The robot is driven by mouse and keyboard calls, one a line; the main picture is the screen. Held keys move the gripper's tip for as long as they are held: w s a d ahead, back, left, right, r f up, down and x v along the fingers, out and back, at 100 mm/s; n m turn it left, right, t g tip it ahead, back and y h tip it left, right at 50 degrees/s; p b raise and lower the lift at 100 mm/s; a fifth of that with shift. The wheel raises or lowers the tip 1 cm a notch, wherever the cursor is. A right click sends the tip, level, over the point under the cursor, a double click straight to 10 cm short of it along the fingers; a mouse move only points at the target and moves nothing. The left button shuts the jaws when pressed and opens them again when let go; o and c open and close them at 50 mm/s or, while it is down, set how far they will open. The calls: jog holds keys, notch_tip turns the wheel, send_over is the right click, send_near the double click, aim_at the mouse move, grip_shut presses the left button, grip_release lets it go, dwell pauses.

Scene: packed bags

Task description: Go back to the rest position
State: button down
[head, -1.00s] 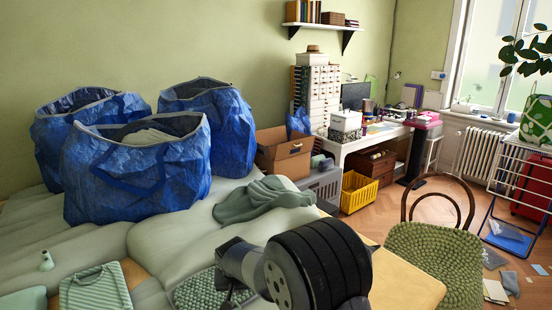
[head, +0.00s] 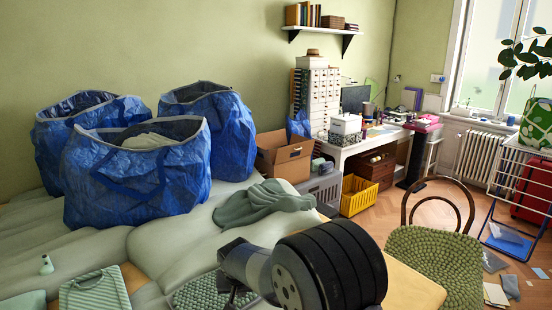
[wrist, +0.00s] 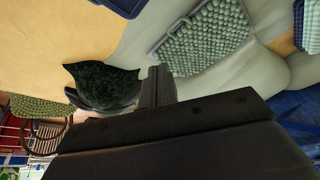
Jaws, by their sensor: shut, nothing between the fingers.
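My gripper (wrist: 157,86) shows in the wrist view with its dark fingers closed together and nothing between them. It is above the bed area, near a green knobbly flat item (wrist: 205,38) and a dark green-black item (wrist: 100,86). In the head view my black arm fills the lower middle, and I cannot make out the fingertips there. The knobbly item (head: 203,291) also shows in the head view, partly hidden behind my arm.
Several blue bags (head: 140,185) stand on the bed at left. A green cloth (head: 258,202) lies right of them. A green-seated chair (head: 435,262) stands at lower right. A yellow crate (head: 360,195) sits by the desk. Some wooden floor (head: 405,208) is clear.

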jog(key=w+a+f+p, duration=0.2)
jog(key=w+a+p, duration=0.3)
jog(key=w+a, duration=0.25)
notch_tip(320, 180, up, 6)
jog(key=p, duration=0.3)
jog(key=shift+w+d, duration=0.35)
jog(key=shift+d, duration=0.05)
jog(key=shift+r, duration=0.15)
